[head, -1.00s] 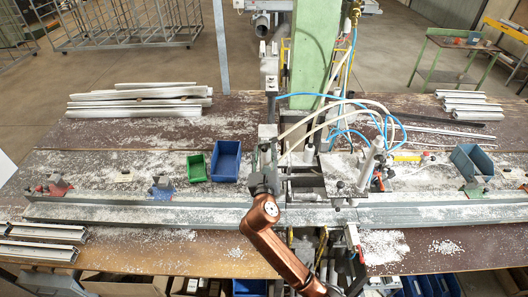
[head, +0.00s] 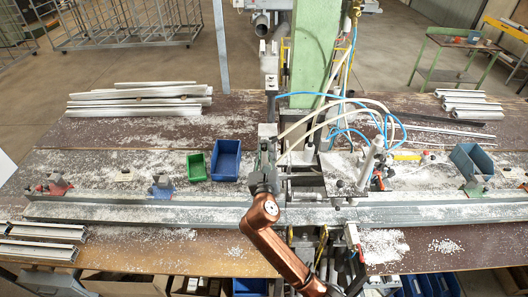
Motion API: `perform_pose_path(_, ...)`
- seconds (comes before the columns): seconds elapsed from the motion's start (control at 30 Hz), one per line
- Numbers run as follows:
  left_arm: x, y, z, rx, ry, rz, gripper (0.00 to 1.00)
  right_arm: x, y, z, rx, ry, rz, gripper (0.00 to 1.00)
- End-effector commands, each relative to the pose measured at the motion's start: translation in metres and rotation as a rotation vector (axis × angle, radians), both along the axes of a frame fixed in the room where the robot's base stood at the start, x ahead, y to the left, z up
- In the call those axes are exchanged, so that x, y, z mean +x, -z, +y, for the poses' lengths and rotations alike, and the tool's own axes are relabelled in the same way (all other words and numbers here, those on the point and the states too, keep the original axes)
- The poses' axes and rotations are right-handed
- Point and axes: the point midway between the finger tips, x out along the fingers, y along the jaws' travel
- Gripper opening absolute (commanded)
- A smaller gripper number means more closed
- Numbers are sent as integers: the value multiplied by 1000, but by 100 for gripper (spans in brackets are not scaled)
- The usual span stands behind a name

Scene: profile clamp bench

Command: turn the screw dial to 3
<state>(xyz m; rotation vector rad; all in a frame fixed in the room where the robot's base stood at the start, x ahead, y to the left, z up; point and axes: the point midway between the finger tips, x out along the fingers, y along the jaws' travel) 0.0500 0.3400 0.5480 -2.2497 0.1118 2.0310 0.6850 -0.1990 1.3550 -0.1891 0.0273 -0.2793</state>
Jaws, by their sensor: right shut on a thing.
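My right gripper (head: 267,148) is at the end of the copper-coloured arm that rises from the bottom centre. It points away from me, at the grey machine head left of the green column. It is shut on a small part there, which I take to be the screw dial; the fingers and wrist hide most of it. No number or mark on a dial can be read from here. My left gripper is not in view.
A long grey rail (head: 140,211) crosses the bench in front. A green bin (head: 196,168) and a blue bin (head: 226,160) stand left of the gripper. The green column (head: 313,55), hoses and a clamp post (head: 371,158) crowd the right. White chips litter the bench.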

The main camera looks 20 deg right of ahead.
Motion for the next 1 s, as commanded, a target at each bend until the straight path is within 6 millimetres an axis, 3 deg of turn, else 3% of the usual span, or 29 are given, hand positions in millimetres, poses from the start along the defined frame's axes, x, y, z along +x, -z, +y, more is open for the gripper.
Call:
perform_pose_path(0.37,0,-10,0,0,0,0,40,0,-1,0,155,-1,-43,0)
perform_pose_path(1.0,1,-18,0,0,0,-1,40,0,0,1,718,0,-206,0)
